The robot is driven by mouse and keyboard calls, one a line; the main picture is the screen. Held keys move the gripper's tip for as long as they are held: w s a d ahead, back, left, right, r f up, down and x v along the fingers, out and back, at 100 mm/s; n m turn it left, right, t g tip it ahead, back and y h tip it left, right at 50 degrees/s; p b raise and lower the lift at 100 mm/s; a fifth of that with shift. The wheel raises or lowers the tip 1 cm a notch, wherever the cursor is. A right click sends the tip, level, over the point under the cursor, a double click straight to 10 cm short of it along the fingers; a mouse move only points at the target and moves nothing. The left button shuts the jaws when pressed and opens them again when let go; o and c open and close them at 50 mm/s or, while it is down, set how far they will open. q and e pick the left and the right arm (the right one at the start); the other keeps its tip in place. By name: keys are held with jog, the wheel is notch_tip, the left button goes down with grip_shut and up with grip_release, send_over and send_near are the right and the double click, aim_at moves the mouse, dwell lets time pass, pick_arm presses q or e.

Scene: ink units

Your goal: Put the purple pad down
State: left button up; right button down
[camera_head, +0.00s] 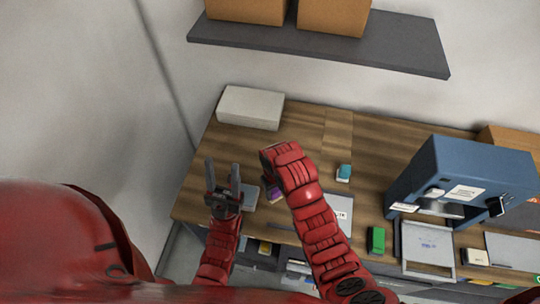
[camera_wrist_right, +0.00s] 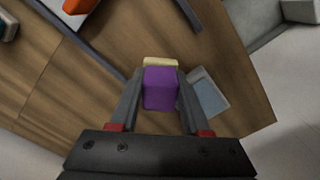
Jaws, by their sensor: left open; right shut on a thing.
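The purple pad (camera_wrist_right: 160,88) is a small block with a pale yellow layer (camera_wrist_right: 160,62) at its far end. My right gripper (camera_wrist_right: 158,82) is shut on it, one finger on each side. In the head view the pad (camera_head: 272,193) is a small purple patch beside my right arm, mostly hidden by it. I cannot tell whether the pad touches the table. My left gripper (camera_head: 223,180) is open and empty, its fingers pointing up the picture, over the left part of the wooden table (camera_head: 305,125).
A grey-blue flat item (camera_wrist_right: 208,92) lies just right of the pad. A white box (camera_head: 250,108) stands at the back left. A teal-and-white block (camera_head: 344,172), a green block (camera_head: 376,240) and a blue machine (camera_head: 450,170) are to the right. A grey shelf (camera_head: 320,48) hangs above.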

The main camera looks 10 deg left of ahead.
jog(key=shift+s+a, duration=0.15)
jog(key=shift+s, duration=0.7)
jog(key=shift+s+a+f, duration=0.1)
jog(key=shift+f, duration=0.05)
jog(key=w+a+b, duration=0.1)
jog(key=w+b, duration=0.3)
jog(key=b, duration=0.1)
jog(key=w+a+f+b, duration=0.1)
jog(key=w+b, duration=0.3)
jog(key=w+a+f+b, duration=0.1)
jog(key=w+b, duration=0.4)
jog(key=shift+a+f+b, duration=0.1)
jog(key=shift+a+b, duration=0.2)
jog(key=shift+a, duration=0.05)
jog(key=shift+w+a+r+p, duration=0.1)
jog(key=shift+w+r+p, duration=0.3)
jog(key=shift+p, duration=0.35)
jog(key=shift+w+a, duration=0.15)
jog(key=shift+w, duration=0.45)
jog(key=shift+w, duration=0.1)
jog(key=shift+f+p, duration=0.7)
jog(key=shift+f, duration=1.15)
